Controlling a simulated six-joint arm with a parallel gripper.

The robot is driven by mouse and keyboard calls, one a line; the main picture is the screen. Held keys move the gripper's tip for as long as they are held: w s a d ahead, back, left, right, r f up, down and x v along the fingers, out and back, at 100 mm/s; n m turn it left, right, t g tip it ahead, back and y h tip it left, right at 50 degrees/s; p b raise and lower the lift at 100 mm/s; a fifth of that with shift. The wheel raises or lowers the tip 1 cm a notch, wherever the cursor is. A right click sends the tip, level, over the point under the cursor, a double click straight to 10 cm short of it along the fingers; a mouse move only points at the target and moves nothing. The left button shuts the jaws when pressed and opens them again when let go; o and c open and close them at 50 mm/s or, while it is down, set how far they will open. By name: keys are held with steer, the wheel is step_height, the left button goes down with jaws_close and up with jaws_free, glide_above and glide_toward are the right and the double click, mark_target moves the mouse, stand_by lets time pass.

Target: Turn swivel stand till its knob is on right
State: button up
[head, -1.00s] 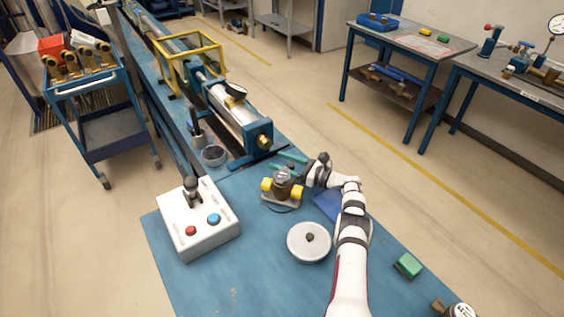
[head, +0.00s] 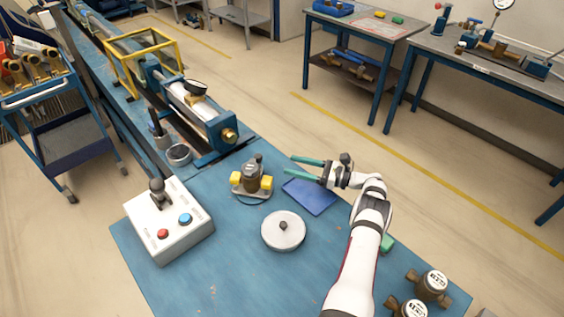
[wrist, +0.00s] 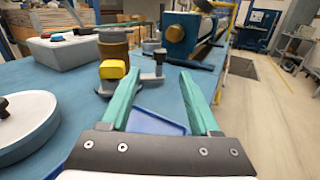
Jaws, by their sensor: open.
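The swivel stand (head: 237,190) is a low grey plate on the blue bench. It bears a brown meter (head: 251,182) with yellow caps on both sides.
A white round disc (head: 270,236) with a black centre knob lies in front of the stand. A control box (head: 170,240) with a joystick is at left. A blue tray (head: 312,197) lies under my gripper. Brown meters (head: 432,284) sit at the front right. The test bench (head: 212,122) stands behind.

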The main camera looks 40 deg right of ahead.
mark_target(261, 160)
steer(key=shift+s, duration=0.1)
steer(key=shift+s+d, duration=0.1)
steer(key=shift+c, duration=1.2)
steer(key=s+m+t+h, duration=0.1)
steer(key=s+h, duration=0.1)
steer(key=shift+s+h, duration=0.3)
steer(key=shift+s, duration=0.05)
steer(key=c, duration=0.5)
steer(key=s+a+m+h, duration=0.1)
steer(key=s, duration=0.1)
steer(key=s+a+m+h, duration=0.1)
steer(key=shift+s+a+r+h, duration=0.1)
steer(key=shift+s+a+h, duration=0.05)
steer(key=shift+s+h, duration=0.25)
jaws_close()
steer(key=shift+a, duration=0.2)
steer(key=x, duration=1.3)
steer(key=shift+w+r, duration=0.2)
steer(key=shift+w, duration=0.2)
